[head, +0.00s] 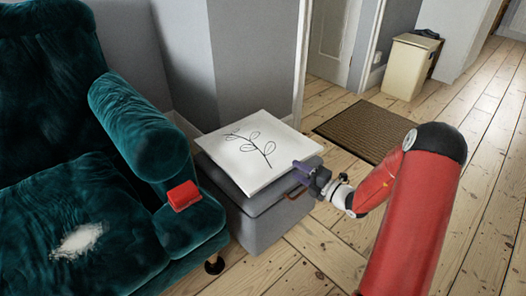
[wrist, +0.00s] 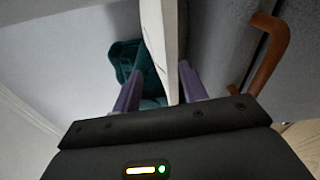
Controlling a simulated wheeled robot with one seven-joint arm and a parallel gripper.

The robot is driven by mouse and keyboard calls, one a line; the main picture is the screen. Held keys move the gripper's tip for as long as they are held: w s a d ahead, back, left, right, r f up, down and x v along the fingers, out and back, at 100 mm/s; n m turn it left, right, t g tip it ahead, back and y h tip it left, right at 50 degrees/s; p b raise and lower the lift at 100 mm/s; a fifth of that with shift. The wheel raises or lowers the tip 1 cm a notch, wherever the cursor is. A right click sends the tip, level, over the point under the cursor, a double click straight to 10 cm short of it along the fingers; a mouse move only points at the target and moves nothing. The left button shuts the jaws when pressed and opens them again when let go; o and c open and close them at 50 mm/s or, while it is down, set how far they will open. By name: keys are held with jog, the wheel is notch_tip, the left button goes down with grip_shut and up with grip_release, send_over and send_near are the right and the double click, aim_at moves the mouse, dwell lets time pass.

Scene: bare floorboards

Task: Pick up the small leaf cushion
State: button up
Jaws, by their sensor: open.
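The small leaf cushion (head: 252,152), white with a black leaf sprig, lies flat on the grey storage box (head: 262,215) in the head view. My gripper (head: 303,168) is at the cushion's right corner, its purple fingers pointing at it. In the wrist view the cushion's pale edge (wrist: 158,40) runs between the two spread fingers of my gripper (wrist: 158,85). The fingers are open, one on either side of the edge. The right finger looks very close to the cushion; contact cannot be told.
A brown handle (wrist: 266,55) on the box is right of my fingers in the wrist view. A teal velvet armchair (head: 130,120) with a red object (head: 184,195) stands left of the box. A brown doormat (head: 366,130) and a cream bin (head: 409,68) are behind. Floorboards are clear at right.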

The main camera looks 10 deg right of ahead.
aim_at(282, 160)
jog(key=w+a, duration=0.1)
jog(key=w, duration=0.1)
jog(key=w+a+f+m, duration=0.1)
jog(key=w, duration=0.1)
jog(key=w+a+f+m+t+h, duration=0.1)
jog(key=w, duration=0.2)
jog(key=shift+a+b, duration=0.3)
jog(key=shift+b, duration=0.05)
jog(key=shift+r, duration=0.1)
jog(key=c, duration=0.8)
